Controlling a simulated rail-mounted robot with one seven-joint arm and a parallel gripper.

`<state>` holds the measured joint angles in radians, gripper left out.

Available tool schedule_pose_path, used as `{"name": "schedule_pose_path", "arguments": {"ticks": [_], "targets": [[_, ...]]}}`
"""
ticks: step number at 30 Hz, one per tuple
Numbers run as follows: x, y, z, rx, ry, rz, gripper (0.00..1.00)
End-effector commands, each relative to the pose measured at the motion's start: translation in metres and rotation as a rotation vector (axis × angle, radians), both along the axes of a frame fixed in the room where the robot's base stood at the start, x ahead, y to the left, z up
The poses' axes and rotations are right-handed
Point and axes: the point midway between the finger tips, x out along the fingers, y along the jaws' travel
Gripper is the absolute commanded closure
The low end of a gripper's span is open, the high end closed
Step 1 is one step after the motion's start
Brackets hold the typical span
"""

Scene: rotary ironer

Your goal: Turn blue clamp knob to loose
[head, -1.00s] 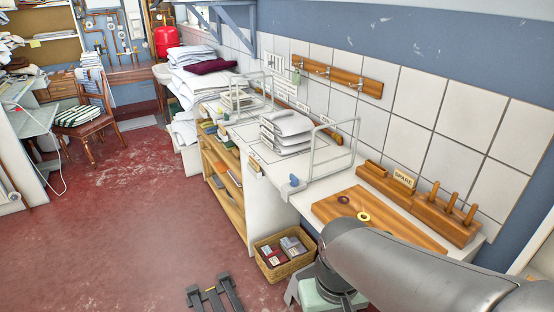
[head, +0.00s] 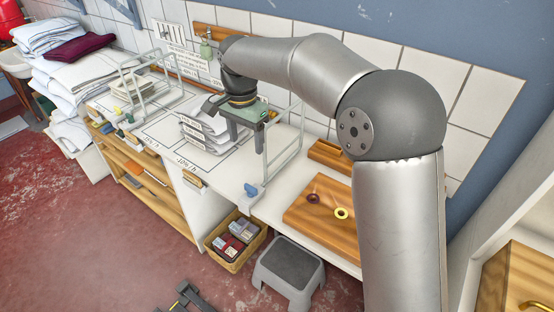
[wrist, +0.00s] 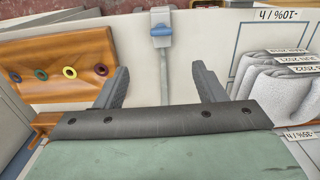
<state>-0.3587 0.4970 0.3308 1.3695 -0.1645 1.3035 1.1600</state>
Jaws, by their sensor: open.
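The blue clamp knob (head: 251,190) sits at the front edge of the white counter, at the foot of a wire frame. In the wrist view the blue knob (wrist: 161,30) shows at the top centre, on a pale grey clamp. My gripper (head: 246,144) is open and empty, above the counter and behind the knob, apart from it. In the wrist view its two fingers (wrist: 161,72) are spread, and the knob shows beyond the gap between them. No marking on the knob is readable.
Folded white linen (head: 205,132) lies beside my gripper. A wooden board (head: 318,217) with coloured rings lies on the counter to the right. A basket (head: 236,240) and a grey step stool (head: 289,273) stand on the floor below. The wire frame (head: 283,150) stands close by my gripper.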

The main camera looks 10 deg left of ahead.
Motion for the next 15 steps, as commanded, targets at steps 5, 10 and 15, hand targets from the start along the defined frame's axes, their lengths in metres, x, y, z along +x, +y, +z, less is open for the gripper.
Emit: {"name": "schedule_pose_path", "arguments": {"ticks": [5, 10, 15], "targets": [[0.001, 0.006, -0.011, 0.003, 0.003, -0.012, 0.36], [0.001, 0.004, -0.042, 0.0, 0.006, -0.012, 0.36], [0.001, 0.004, -0.079, 0.0, 0.005, -0.011, 0.36]]}}
